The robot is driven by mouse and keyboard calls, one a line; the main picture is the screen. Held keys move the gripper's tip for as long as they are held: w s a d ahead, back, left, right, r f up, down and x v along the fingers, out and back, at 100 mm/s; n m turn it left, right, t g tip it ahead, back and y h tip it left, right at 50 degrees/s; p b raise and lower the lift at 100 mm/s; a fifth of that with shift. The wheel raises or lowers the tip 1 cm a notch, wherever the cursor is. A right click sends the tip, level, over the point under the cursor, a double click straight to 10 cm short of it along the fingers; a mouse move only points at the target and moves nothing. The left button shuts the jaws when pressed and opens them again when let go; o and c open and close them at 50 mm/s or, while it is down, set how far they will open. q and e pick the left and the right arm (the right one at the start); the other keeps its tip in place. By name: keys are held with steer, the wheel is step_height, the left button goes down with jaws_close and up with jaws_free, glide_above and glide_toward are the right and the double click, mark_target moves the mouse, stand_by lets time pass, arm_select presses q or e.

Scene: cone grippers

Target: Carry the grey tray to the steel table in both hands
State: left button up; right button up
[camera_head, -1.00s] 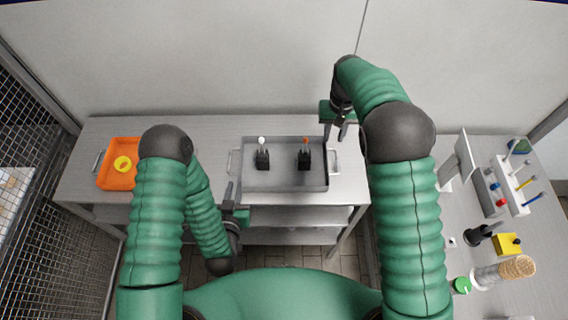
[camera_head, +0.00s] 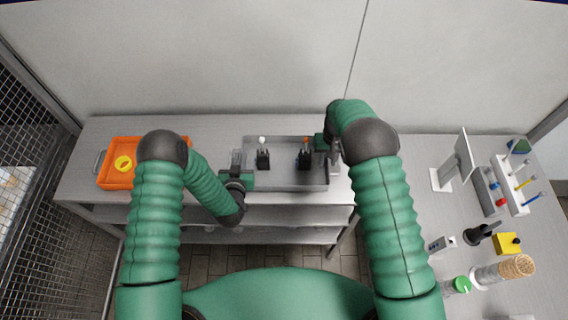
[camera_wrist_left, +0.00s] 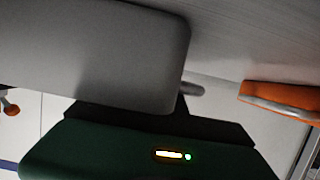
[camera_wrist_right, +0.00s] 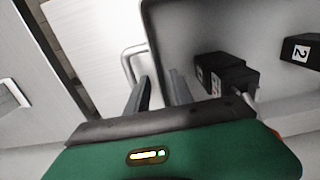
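The grey tray (camera_head: 284,178) lies on a grey metal-looking bench (camera_head: 215,140). It carries two black blocks (camera_head: 263,160) (camera_head: 304,159), one topped white, one orange. My left gripper (camera_head: 237,160) is at the tray's left handle; its fingers are mostly hidden behind the tray wall (camera_wrist_left: 90,50) in the left wrist view, so its grip is unclear. My right gripper (camera_head: 335,158) is at the tray's right end. In the right wrist view its fingers (camera_wrist_right: 160,92) are apart, close to the tray's handle (camera_wrist_right: 130,62); I cannot tell whether the handle lies between them.
An orange tray (camera_head: 118,178) with a yellow ring (camera_head: 123,163) stands left on the same bench. A second grey table (camera_head: 460,215) at right holds a rack (camera_head: 509,185), a yellow box (camera_head: 507,243) and jars. A wall stands behind; wire mesh (camera_head: 35,190) is at left.

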jaws_close()
steer(key=shift+r, duration=0.1)
stand_by(1.4)
